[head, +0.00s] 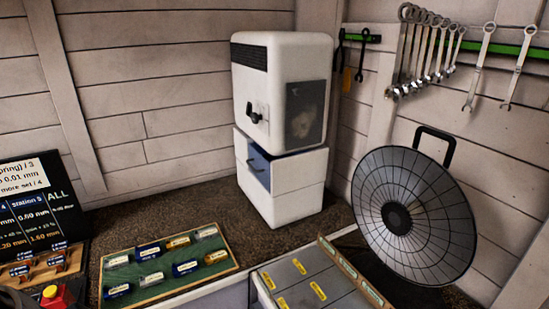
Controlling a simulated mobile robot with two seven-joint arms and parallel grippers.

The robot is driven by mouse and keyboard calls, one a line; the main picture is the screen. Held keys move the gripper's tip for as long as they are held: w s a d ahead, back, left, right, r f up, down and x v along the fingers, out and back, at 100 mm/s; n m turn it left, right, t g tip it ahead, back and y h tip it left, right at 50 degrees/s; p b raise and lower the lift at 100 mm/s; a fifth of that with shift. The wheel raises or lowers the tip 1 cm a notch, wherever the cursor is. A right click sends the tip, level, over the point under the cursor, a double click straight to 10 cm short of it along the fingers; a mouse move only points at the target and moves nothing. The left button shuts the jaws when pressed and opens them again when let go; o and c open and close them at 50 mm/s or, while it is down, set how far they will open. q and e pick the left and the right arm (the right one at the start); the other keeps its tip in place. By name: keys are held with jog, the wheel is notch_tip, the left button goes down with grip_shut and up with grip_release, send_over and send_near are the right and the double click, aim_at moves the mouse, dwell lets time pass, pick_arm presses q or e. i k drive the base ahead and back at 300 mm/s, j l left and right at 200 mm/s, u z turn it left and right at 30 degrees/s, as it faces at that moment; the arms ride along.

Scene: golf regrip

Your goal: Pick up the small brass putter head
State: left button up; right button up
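I cannot make out a small brass putter head for certain in the head view. A wood-framed green tray (160,289) at the lower middle left holds several small cylinder-like pieces in two rows. Two of these pieces are yellow-gold, one in the back row (178,242) and one in the front row (216,257). The others look blue, white or silver, and they are too small to identify. Neither of my grippers can be seen in this view.
A white cabinet (284,95) stands on a drawer unit (290,190) at the back. A grey compartment box (318,291) with yellow labels is front right, beside a round dark ribbed disc (413,216). Wrenches (478,68) hang right.

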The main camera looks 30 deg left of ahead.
aim_at(217, 256)
jog(key=u, duration=1.35)
